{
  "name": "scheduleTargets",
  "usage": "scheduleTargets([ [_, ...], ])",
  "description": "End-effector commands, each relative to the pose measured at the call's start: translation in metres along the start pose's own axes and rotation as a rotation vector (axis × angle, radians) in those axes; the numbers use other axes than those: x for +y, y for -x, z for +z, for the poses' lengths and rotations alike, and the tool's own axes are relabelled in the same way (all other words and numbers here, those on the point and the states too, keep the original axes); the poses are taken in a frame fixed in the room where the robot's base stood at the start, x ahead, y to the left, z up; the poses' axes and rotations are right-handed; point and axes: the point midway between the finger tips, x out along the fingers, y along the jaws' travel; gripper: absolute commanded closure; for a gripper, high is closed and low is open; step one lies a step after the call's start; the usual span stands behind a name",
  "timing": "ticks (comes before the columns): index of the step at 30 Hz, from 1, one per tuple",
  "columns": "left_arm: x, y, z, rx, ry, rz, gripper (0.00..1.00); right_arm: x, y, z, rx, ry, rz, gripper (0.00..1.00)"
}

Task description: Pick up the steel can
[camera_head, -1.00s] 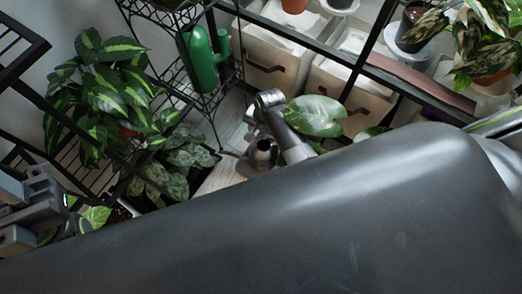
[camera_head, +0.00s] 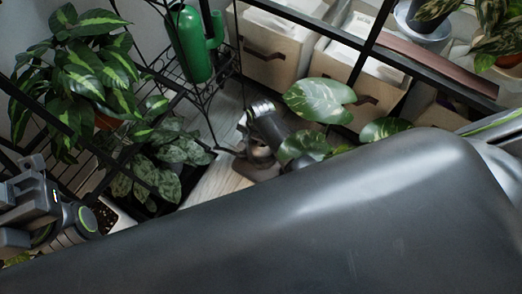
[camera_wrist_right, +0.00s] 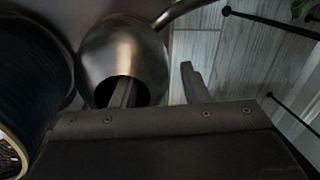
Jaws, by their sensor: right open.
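The steel can (camera_wrist_right: 125,42) is a rounded, shiny metal vessel with a dark round opening and a curved tube at its upper right. My right gripper (camera_wrist_right: 157,73) is open right at the can. In the right wrist view its left finger overlaps the dark opening, and its right finger is beyond the can's right side, over the floor. I cannot tell how deep the left finger reaches or whether it touches. In the head view my right wrist partly hides this spot beside the leaves.
A large dark round container (camera_wrist_right: 28,85) stands close left of the can. Thin black bars (camera_wrist_right: 270,23) cross the upper right. The head view shows a green watering can (camera_head: 190,48) on a wire stand, a variegated leaf (camera_head: 318,98), and beige drawers (camera_head: 272,57). Wooden floor is free right of the can.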

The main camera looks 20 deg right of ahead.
Motion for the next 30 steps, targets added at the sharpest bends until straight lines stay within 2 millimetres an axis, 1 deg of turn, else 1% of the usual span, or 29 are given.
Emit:
scheduleTargets([
  [1,0.0002,0.0050,0.0005,0.007,-0.005,-0.011,0.64,0.0002,-0.0077,-0.0002,0.000,0.000,0.000,0.59],
  [3,0.0006,0.0052,0.0008,0.014,-0.009,-0.018,0.64,-0.0001,-0.0105,-0.0002,0.000,0.000,0.000,0.59],
  [11,0.0005,0.0038,0.0014,0.015,-0.014,-0.028,0.64,-0.0003,-0.0106,0.0000,0.000,0.000,0.000,0.59],
  [12,0.0005,0.0039,0.0014,0.015,-0.014,-0.028,0.64,-0.0003,-0.0106,0.0000,0.000,0.000,0.000,0.60],
  [21,0.0006,0.0046,0.0015,0.011,-0.012,-0.023,0.64,-0.0001,-0.0107,0.0002,0.000,0.000,0.000,1.00],
  [30,0.0009,0.0048,0.0016,0.010,-0.011,-0.017,0.64,-0.0004,-0.0105,0.0000,0.000,0.001,0.000,1.00],
])
